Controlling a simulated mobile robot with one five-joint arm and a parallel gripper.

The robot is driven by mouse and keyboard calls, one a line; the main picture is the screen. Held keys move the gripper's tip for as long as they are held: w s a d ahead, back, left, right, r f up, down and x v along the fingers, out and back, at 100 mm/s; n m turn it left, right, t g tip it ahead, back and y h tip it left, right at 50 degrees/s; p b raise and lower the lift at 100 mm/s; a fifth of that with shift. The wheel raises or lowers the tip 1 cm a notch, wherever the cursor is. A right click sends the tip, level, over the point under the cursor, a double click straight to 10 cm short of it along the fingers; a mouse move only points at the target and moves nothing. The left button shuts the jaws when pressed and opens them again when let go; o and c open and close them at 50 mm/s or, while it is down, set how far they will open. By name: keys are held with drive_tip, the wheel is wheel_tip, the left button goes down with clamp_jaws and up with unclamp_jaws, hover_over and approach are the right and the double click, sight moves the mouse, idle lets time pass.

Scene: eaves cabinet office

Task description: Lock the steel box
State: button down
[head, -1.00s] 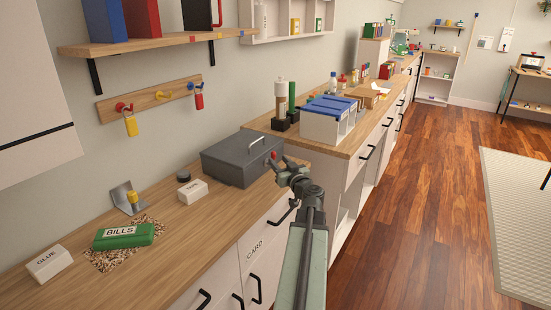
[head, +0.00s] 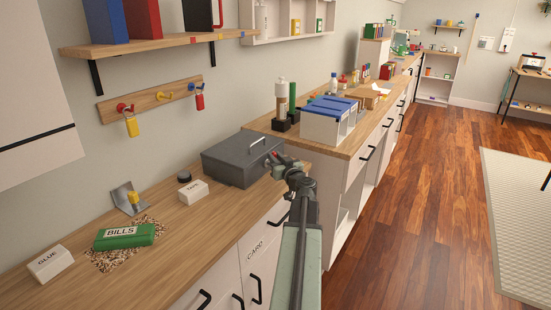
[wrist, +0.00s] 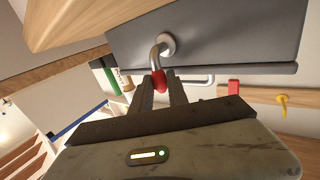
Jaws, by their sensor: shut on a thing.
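The dark grey steel box (head: 238,159) stands on the wooden counter with its lid down and a pale handle on top. In the wrist view, the box (wrist: 225,32) fills the top. A bent metal lever (wrist: 154,52) with a red tip (wrist: 159,82) comes out of a round fitting on one face of the box. My gripper (wrist: 160,88) is shut on the red tip, its fingers on either side. In the head view, my gripper (head: 275,164) is at the box's right face and partly hides the lever.
On the counter are a TAPE box (head: 194,191), a green BILLS pouch (head: 124,236) and a GLUE box (head: 50,262). Padlocks hang on the wall rail (head: 150,101). White holders with blue tops (head: 322,124) stand beyond the steel box.

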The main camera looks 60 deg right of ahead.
drive_tip(key=m+p, duration=0.1)
drive_tip(key=p, duration=0.1)
drive_tip(key=d+m+g+y+p, duration=0.1)
drive_tip(key=p, duration=0.1)
drive_tip(key=shift+d+r+m, duration=0.25)
drive_tip(key=shift+r+m, duration=0.05)
drive_tip(key=shift+r, duration=0.05)
drive_tip(key=shift+d+f+m+g+y+p, duration=0.2)
drive_tip(key=shift+d+m+g+y+p, duration=0.4)
drive_tip(key=shift+m+y+p, duration=0.5)
drive_tip(key=shift+d+f+m+g+y+p, duration=0.35)
drive_tip(key=shift+m+y+p, duration=0.2)
drive_tip(key=shift+p, duration=0.5)
drive_tip(key=m+y, duration=0.1)
drive_tip(key=d+f+m+y+p, duration=0.1)
drive_tip(key=shift+d+f+m+g+y, duration=0.15)
drive_tip(key=shift+f+m+g+y, duration=0.1)
drive_tip(key=shift+f+m+y, duration=0.1)
drive_tip(key=shift+d+f+m+y, duration=0.15)
drive_tip(key=shift+f+m+y, duration=0.35)
drive_tip(key=shift+m+y, duration=0.35)
drive_tip(key=shift+f+m+y, duration=0.25)
drive_tip(key=shift+m+y, duration=0.1)
drive_tip(key=shift+y, duration=0.2)
drive_tip(key=shift+s, duration=0.1)
drive_tip(key=c, duration=1.3)
unclamp_jaws()
